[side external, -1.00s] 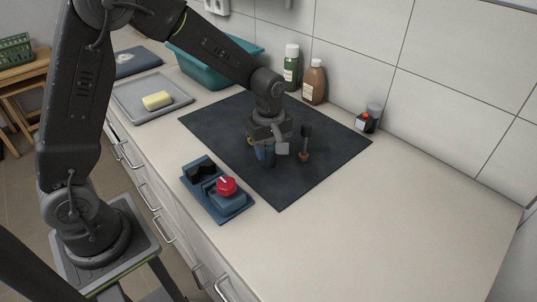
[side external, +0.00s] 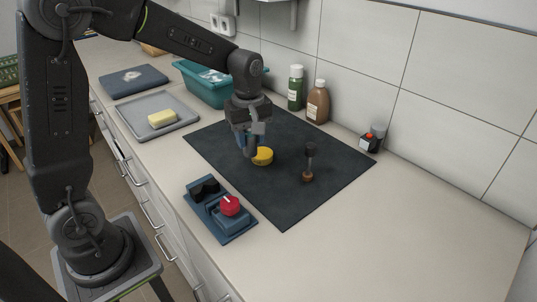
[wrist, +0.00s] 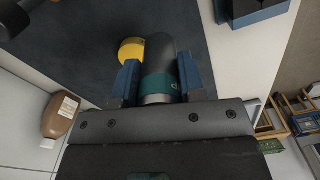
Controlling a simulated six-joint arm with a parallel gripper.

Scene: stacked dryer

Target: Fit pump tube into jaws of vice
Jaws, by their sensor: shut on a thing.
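My gripper (side external: 247,143) is above the dark mat, fingers pointing down. In the wrist view its two blue fingers (wrist: 157,82) are shut on the pump tube (wrist: 160,55), a dark cylinder with a teal band. In the side view the tube (side external: 251,152) is small and dark, and its lower end shows just in front of a yellow round piece (side external: 263,156). I cannot tell its exact height above the mat.
A brush-like tool (side external: 308,165) stands upright on the mat (side external: 290,205). Green (side external: 296,88) and brown (side external: 317,101) bottles stand by the wall. A grey tray (side external: 140,125) with a yellow sponge (side external: 162,118) and a teal basin (side external: 205,88) are beyond. The right counter is clear.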

